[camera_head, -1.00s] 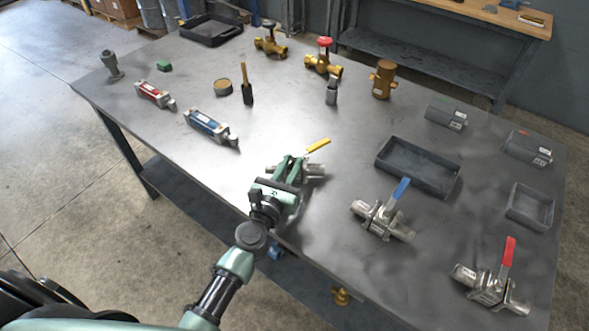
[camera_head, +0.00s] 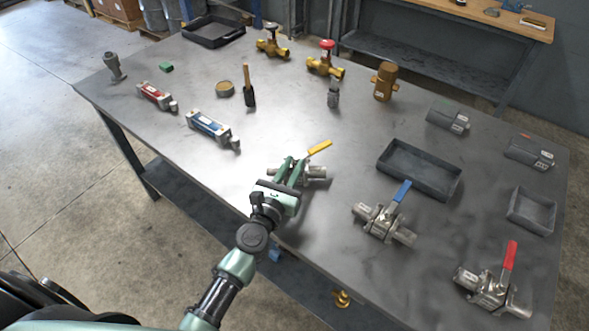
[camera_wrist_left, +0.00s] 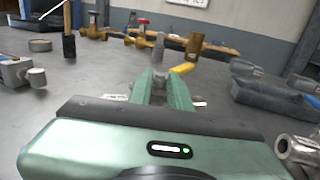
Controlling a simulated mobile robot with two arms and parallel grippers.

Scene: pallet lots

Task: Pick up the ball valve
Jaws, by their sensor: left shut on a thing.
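The ball valve with the yellow handle (camera_head: 318,147) is at the front middle of the table, its silver body partly hidden by my left gripper. My left gripper (camera_head: 286,171) is shut on this valve, with its green fingers on either side of the body. In the left wrist view the yellow handle (camera_wrist_left: 183,68) shows past the fingertips (camera_wrist_left: 163,85). Two more ball valves lie to the right: one with a blue handle (camera_head: 401,191) and one with a red handle (camera_head: 509,255). My right gripper is not in view.
A dark tray (camera_head: 411,188) lies right of the held valve, and a smaller tray (camera_head: 511,211) is farther right. A blue-labelled device (camera_head: 208,125) and a red-labelled one (camera_head: 152,92) lie to the left. Brass valves (camera_head: 325,67) stand at the back.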

